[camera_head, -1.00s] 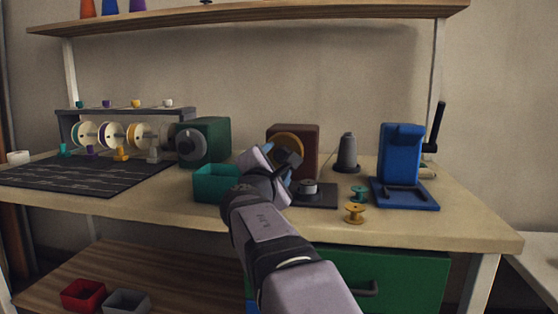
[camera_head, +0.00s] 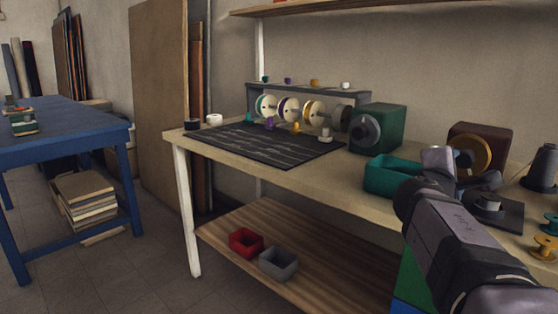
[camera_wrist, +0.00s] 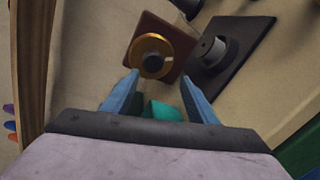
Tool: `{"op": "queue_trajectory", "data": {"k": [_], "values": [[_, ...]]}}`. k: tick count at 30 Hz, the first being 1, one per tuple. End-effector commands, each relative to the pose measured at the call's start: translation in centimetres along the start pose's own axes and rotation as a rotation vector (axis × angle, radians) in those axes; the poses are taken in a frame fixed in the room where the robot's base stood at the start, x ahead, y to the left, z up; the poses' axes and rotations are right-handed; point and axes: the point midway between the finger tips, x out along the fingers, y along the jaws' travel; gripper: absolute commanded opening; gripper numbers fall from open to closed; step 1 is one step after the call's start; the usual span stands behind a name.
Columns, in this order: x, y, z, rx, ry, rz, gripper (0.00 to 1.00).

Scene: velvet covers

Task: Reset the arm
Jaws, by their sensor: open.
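My gripper (camera_wrist: 159,77) is open in the wrist view, with its two blue fingers apart and nothing between them that I can see held. Beyond the fingertips are a brown box with an orange-gold disc (camera_wrist: 152,57) and a dark plate with a grey cylinder (camera_wrist: 212,52). A bit of teal (camera_wrist: 164,112) shows low between the fingers. In the head view my arm rises from the lower right, over the bench front, and its fingers are hidden there.
A teal bin (camera_head: 388,177) stands close left of my arm on the workbench (camera_head: 222,158). A green machine (camera_head: 377,128), spool rack (camera_head: 305,90) and dark mat (camera_head: 265,145) are farther left. Gold (camera_head: 545,246) and teal spools sit right. A shelf (camera_head: 360,6) hangs above.

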Motion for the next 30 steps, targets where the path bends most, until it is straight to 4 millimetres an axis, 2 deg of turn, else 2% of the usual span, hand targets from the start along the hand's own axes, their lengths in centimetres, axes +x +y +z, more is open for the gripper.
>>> {"op": "queue_trajectory", "data": {"k": [1,2,12,18,20,21,24,29,30], "values": [[-0.8,1.4,0.3,0.069,0.016,-0.040,0.53],[-1.2,1.4,0.2,0.115,0.024,-0.067,0.53],[-6.8,0.3,-2.1,0.618,0.068,-0.426,0.53],[-10.3,-0.4,-3.6,0.823,0.056,-0.606,0.53],[-11.6,-1.2,-4.4,0.879,0.046,-0.674,0.53],[-12.7,-2.6,-5.1,0.911,0.035,-0.733,0.53],[-14.1,-7.7,-7.0,0.933,0.005,-0.840,0.53],[-16.8,-15.3,-9.1,0.929,-0.046,-0.993,0.53],[-17.6,-17.4,-9.6,0.927,-0.063,-1.036,0.53]]}}
